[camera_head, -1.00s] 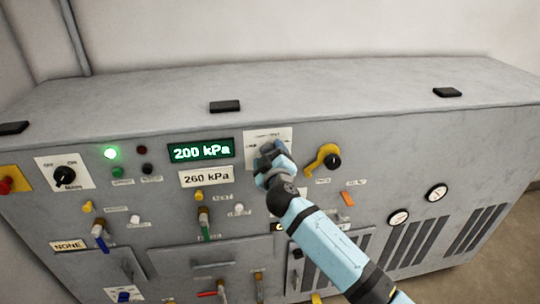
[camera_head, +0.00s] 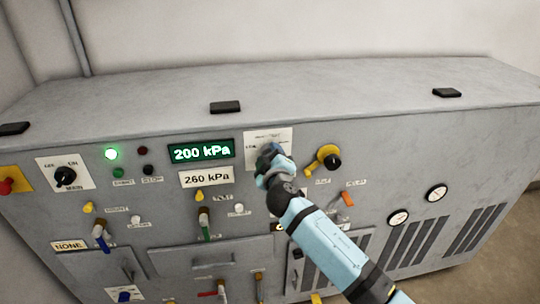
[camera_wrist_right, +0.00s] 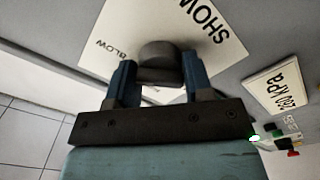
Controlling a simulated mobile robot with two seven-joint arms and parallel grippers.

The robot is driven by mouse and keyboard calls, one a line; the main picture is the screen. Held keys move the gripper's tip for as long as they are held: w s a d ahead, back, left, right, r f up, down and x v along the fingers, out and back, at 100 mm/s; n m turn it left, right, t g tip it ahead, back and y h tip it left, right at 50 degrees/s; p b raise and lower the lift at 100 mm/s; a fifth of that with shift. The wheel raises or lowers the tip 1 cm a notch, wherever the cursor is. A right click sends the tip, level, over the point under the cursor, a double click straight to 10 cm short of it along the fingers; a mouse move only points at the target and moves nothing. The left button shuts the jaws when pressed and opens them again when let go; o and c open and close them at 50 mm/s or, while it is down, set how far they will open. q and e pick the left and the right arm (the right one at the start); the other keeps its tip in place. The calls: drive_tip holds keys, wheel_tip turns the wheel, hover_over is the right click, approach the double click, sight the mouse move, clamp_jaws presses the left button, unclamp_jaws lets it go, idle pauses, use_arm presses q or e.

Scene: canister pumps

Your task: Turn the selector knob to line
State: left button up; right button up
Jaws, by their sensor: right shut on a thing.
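The selector knob (camera_wrist_right: 160,58) is a dark round knob on a white label plate. The plate (camera_head: 283,138) shows in the head view at the upper middle of the panel, partly behind my right gripper. In the right wrist view the plate (camera_wrist_right: 215,45) carries the words "SHOW..." and "BLOW"; other lettering is covered. My right gripper (camera_wrist_right: 155,80) has its two blue fingers shut on the knob, one on each side. It also shows in the head view (camera_head: 272,158), hiding the knob there. Which mark the knob points to cannot be seen. My left gripper is not in view.
A green display (camera_head: 201,151) reads 200 kPa, with a 260 kPa plate (camera_head: 206,177) below. A yellow-handled knob (camera_head: 326,159) sits close right of my gripper. An ON/OFF switch (camera_head: 65,176) and lit green lamp (camera_head: 111,154) are at left. Several levers stick out lower down.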

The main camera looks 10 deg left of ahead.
drive_tip(key=shift+n+p, duration=0.45)
drive_tip(key=shift+n, duration=0.75)
drive_tip(key=n+p, duration=0.1)
drive_tip(key=n, duration=0.2)
drive_tip(key=shift+n, duration=0.3)
drive_tip(key=n+p, duration=0.2)
drive_tip(key=n, duration=0.1)
drive_tip(key=shift+r+n, duration=0.1)
drive_tip(key=shift+n, duration=0.2)
drive_tip(key=n+p, duration=0.1)
drive_tip(key=n, duration=0.2)
drive_tip(key=shift+n+p, duration=0.35)
drive_tip(key=shift+n, duration=0.05)
drive_tip(key=n+p, duration=0.2)
drive_tip(key=n, duration=0.2)
drive_tip(key=n+p, duration=0.2)
drive_tip(key=n, duration=0.2)
drive_tip(key=shift+n+p, duration=1.35)
drive_tip(key=shift+n, duration=0.85)
